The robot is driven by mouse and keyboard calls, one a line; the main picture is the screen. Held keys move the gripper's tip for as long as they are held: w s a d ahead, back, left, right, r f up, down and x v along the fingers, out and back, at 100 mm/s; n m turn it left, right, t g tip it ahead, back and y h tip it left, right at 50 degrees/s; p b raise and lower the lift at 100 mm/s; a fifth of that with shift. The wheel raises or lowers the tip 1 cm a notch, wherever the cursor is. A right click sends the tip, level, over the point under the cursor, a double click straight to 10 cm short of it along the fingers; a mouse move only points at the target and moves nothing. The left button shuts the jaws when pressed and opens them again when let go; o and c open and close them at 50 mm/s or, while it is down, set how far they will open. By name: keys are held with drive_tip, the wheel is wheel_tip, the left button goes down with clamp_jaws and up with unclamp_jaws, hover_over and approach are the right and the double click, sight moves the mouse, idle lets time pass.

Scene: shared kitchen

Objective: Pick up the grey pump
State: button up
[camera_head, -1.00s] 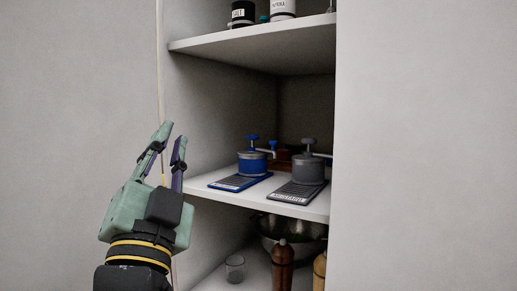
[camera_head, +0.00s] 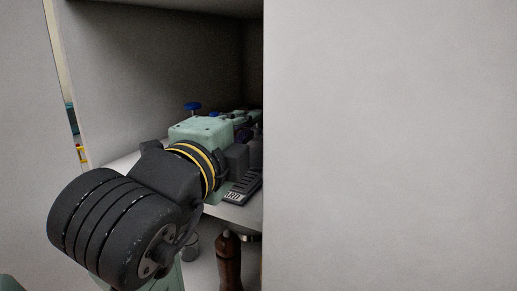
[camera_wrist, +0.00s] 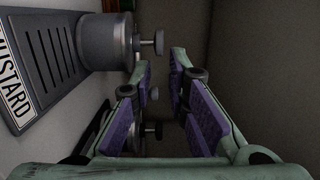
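The grey pump (camera_head: 241,188) stands on the middle shelf. In the head view my arm covers most of it, leaving its ribbed base and part of its dark body visible. In the wrist view the grey pump (camera_wrist: 105,42) is at upper left, with a "MUSTARD" label on its base and a knob pointing right. My gripper (camera_wrist: 163,70) is open. Its two purple-padded fingers are beside the pump's knob end, with the pump body outside the left finger. Small dark round parts show between the fingers; I cannot tell what they belong to.
A blue knob (camera_head: 192,106) of the blue pump shows behind my gripper. The cabinet's right panel (camera_head: 390,140) stands close beside the grey pump. A brown bottle (camera_head: 229,260) and a glass (camera_head: 190,246) are on the shelf below.

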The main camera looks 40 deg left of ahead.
sight(258, 111)
drive_tip(key=p+x, duration=0.1)
drive_tip(key=x, duration=0.3)
drive_tip(key=shift+w, duration=0.1)
drive_tip(key=p+x, duration=0.1)
drive_tip(key=x, duration=0.1)
drive_tip(key=p+x, duration=0.1)
drive_tip(key=x, duration=0.1)
drive_tip(key=shift+a+p, duration=0.3)
drive_tip(key=shift+a, duration=0.15)
drive_tip(key=shift+w+a+f, duration=0.1)
drive_tip(key=shift+w+a, duration=0.1)
drive_tip(key=shift+w, duration=0.25)
drive_tip(key=shift+c, duration=0.5)
clamp_jaws()
